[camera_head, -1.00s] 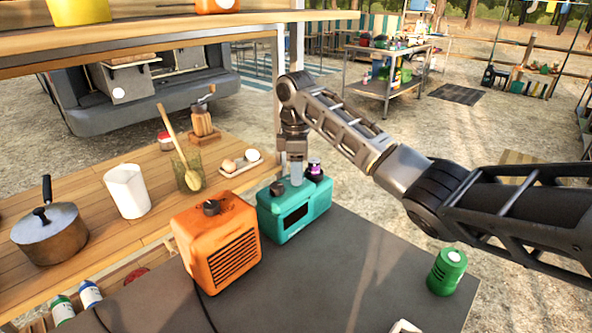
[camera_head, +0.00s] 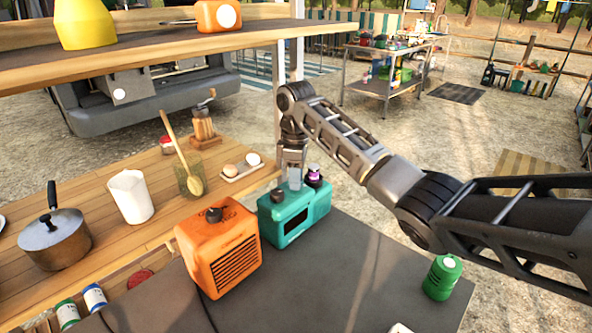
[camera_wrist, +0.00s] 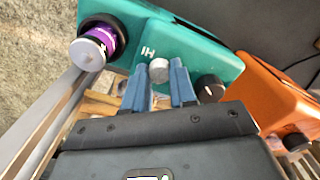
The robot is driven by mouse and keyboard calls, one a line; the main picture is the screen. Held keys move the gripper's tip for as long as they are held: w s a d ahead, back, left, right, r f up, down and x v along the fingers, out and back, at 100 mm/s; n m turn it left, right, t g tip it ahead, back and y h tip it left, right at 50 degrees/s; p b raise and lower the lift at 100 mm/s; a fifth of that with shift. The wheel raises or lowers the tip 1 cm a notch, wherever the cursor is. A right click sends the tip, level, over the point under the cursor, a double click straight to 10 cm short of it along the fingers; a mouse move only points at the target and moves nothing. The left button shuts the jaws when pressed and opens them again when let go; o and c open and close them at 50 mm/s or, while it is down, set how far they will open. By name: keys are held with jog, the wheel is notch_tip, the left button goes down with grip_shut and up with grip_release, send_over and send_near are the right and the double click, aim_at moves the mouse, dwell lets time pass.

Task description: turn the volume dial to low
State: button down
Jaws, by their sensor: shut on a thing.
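The teal radio (camera_head: 305,222) stands on the dark mat, with a black knob (camera_wrist: 210,88) on its top. A round grey dial (camera_wrist: 158,70) sits on the same top, near a white "HI" mark (camera_wrist: 148,52). My gripper (camera_wrist: 157,80) reaches down from above, its two blue-grey fingers on either side of the grey dial and shut on it. In the head view my gripper (camera_head: 293,180) is over the back of the teal radio and hides the dial. I cannot read the dial's pointer. Any low mark is not visible.
An orange radio (camera_head: 220,250) with a black knob is to the left of the teal one. A green canister (camera_head: 442,278) stands at the right. The mat's middle is clear.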

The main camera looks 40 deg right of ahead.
jog(key=m+p, duration=0.5)
jog(key=shift+a+r+m+p, duration=0.1)
jog(key=shift+r+m+p, duration=0.15)
jog(key=shift+m+p, duration=0.1)
jog(key=shift+f+m+p, duration=0.2)
jog(key=shift+m+p, duration=0.9)
jog(key=shift+m, duration=0.95)
jog(key=c, duration=0.9)
grip_release()
notch_tip(320, 180, up, 8)
jog(key=shift+f+b, duration=0.1)
jog(key=shift+b, duration=0.45)
